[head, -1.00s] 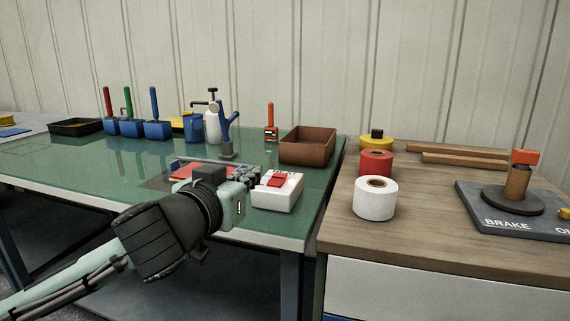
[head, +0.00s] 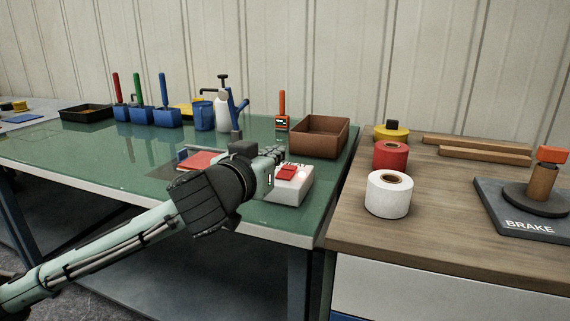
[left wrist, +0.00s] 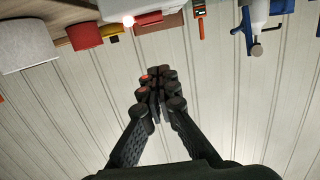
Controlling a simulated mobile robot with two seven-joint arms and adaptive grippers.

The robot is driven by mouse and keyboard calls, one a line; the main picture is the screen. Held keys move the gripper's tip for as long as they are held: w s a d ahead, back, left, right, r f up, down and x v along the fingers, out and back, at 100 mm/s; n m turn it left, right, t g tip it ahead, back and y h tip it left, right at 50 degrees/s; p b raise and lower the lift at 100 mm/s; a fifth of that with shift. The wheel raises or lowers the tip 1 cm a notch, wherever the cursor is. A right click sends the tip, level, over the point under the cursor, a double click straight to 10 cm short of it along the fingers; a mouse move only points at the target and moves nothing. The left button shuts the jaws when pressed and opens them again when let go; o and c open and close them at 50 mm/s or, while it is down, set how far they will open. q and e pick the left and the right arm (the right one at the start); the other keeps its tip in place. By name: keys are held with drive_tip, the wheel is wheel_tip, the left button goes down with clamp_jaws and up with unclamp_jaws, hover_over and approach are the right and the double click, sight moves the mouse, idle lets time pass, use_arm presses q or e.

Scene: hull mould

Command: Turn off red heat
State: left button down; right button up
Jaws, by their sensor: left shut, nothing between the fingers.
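A white box (head: 291,190) with a red switch (head: 287,172) on top sits near the front right corner of the green table. Lettering behind the switch is partly covered and hard to read. A small bright light glows on the box, clearest in the left wrist view, where the white box (left wrist: 140,8) is at the top edge. My left gripper (head: 274,154) is shut and empty, its fingers over the back left of the box, beside the switch. Its closed fingertips also show in the left wrist view (left wrist: 156,82). Contact with the switch cannot be told. My right gripper is not in view.
A brown bin (head: 320,137) stands behind the box, near an orange-handled tool (head: 282,110). White (head: 389,195) and red rolls (head: 390,156) stand on the wooden bench to the right. A red flat piece (head: 201,160) lies left of my gripper. The table's left part is mostly clear.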

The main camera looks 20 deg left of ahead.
sight(284, 174)
use_arm(q)
drive_tip(key=w, duration=0.2)
drive_tip(key=w+f, duration=0.1)
drive_tip(key=w, duration=0.2)
drive_tip(key=shift+w+d+f, duration=0.1)
drive_tip(key=shift+f, duration=0.05)
wheel_tip(284, 174, down, 2)
drive_tip(key=shift+f, duration=0.15)
drive_tip(key=shift+w+f, duration=0.1)
drive_tip(key=shift+f, duration=0.4)
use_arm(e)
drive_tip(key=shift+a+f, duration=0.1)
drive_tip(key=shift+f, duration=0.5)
